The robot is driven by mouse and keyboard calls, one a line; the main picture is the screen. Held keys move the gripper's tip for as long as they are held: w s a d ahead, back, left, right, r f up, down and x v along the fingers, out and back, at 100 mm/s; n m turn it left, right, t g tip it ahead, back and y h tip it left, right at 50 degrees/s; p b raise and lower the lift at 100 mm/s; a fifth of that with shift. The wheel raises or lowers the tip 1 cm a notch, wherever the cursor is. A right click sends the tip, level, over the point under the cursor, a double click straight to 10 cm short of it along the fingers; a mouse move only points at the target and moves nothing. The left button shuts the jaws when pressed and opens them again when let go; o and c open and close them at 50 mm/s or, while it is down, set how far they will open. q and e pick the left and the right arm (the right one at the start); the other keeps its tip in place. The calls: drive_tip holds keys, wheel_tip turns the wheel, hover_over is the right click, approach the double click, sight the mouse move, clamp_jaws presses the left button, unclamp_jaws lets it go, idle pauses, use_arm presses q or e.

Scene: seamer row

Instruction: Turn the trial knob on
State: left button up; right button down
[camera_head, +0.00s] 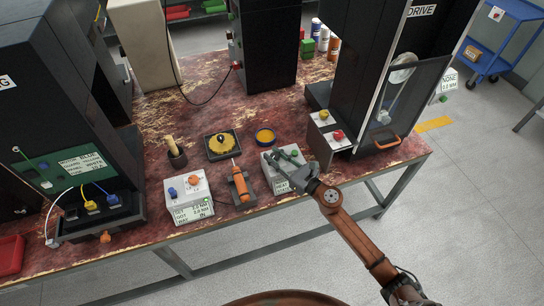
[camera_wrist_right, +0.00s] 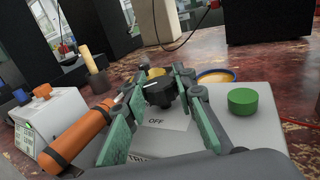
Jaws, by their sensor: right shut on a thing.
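The trial knob (camera_wrist_right: 158,92) is a black knob on top of a pale grey box (camera_wrist_right: 252,150), seen in the right wrist view. A plate marked "OFF" (camera_wrist_right: 160,122) lies just in front of it. A round green button (camera_wrist_right: 243,101) sits on the same box to the right. My right gripper (camera_wrist_right: 162,88) has its green-padded fingers closed on the knob, one on each side. In the head view the gripper (camera_head: 283,163) is over the grey box (camera_head: 285,184) and hides the knob. My left gripper is not in view.
An orange-handled tool (camera_head: 240,187) lies left of the box. Beyond it is a grey box with blue and orange controls (camera_head: 187,189). A yellow dish (camera_head: 265,136) and a black tray (camera_head: 219,146) stand behind. A dark machine with a red button (camera_head: 338,135) is close on the right.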

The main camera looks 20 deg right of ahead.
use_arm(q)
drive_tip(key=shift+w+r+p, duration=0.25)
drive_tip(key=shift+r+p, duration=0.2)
use_arm(e)
drive_tip(key=c, duration=2.7)
unclamp_jaws()
drive_tip(key=shift+s+m+h, duration=0.15)
drive_tip(key=shift+m+h, duration=0.15)
drive_tip(key=shift+h, duration=0.1)
drive_tip(key=shift+c, duration=0.2)
drive_tip(key=m+t+h+p, duration=0.1)
drive_tip(key=m+h+p, duration=0.2)
drive_tip(key=h+p, duration=0.1)
drive_tip(key=shift+a+r+t, duration=0.1)
drive_tip(key=shift+t, duration=0.3)
drive_tip(key=m+h+p, duration=0.1)
drive_tip(key=h, duration=0.1)
drive_tip(key=shift+h, duration=0.4)
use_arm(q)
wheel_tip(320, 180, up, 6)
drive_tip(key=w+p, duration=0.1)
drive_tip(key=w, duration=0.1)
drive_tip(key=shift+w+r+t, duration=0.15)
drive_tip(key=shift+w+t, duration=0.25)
use_arm(e)
drive_tip(key=shift+f+m+h, duration=0.2)
drive_tip(key=shift+m+h, duration=1)
drive_tip(key=shift+h, duration=0.5)
use_arm(q)
drive_tip(key=shift+p, duration=0.3)
